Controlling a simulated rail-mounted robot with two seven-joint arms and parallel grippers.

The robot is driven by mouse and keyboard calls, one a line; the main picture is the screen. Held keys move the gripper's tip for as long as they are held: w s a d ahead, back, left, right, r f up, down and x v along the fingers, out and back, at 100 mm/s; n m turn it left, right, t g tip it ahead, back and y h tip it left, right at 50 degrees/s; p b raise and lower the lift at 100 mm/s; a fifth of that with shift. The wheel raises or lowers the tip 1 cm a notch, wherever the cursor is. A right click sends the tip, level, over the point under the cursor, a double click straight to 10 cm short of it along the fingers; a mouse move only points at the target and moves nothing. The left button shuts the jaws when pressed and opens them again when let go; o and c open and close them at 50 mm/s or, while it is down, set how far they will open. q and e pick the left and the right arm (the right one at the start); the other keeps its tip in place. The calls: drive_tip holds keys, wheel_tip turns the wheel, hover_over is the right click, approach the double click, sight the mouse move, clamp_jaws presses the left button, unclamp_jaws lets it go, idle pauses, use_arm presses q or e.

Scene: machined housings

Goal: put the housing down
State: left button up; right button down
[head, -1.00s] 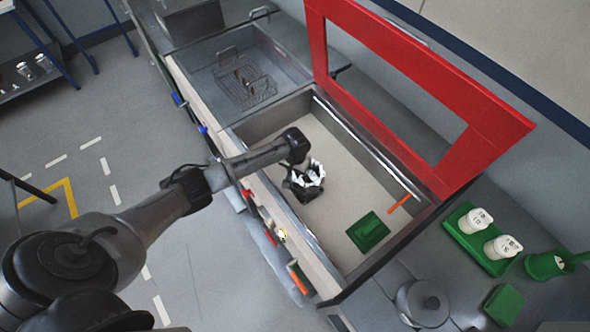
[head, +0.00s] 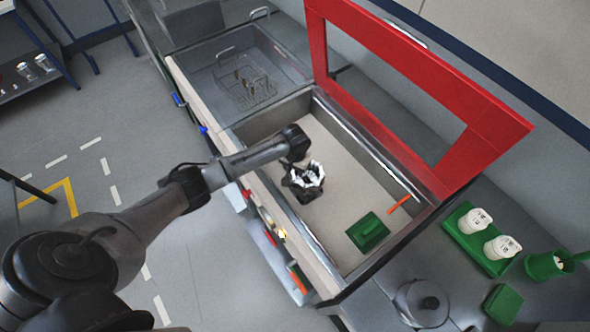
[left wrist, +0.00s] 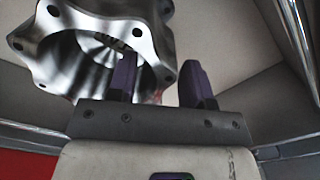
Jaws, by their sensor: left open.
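The housing (left wrist: 62,35) is a shiny metal casting with a flange of bolt holes and a hollow bore. It fills the upper left of the left wrist view. In the head view the housing (head: 314,172) shows as a bright rim inside the open basin, partly hidden by my gripper. My left gripper (left wrist: 160,75) has two dark purple fingers spread apart. The left finger overlaps the housing's bore opening in the picture, and the right finger is clear of it. In the head view my left gripper (head: 300,172) is low in the basin. My right gripper is not seen.
The basin (head: 345,200) has a pale floor with a green block (head: 368,232) and an orange stick (head: 399,204). A raised red frame (head: 440,75) stands along its far side. A second basin with a wire rack (head: 250,90) lies beyond. Clear floor surrounds the housing.

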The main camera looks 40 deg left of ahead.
use_arm(q)
wheel_tip(320, 180, up, 10)
drive_tip(key=shift+r+p, duration=0.15)
drive_tip(key=shift+p, duration=0.35)
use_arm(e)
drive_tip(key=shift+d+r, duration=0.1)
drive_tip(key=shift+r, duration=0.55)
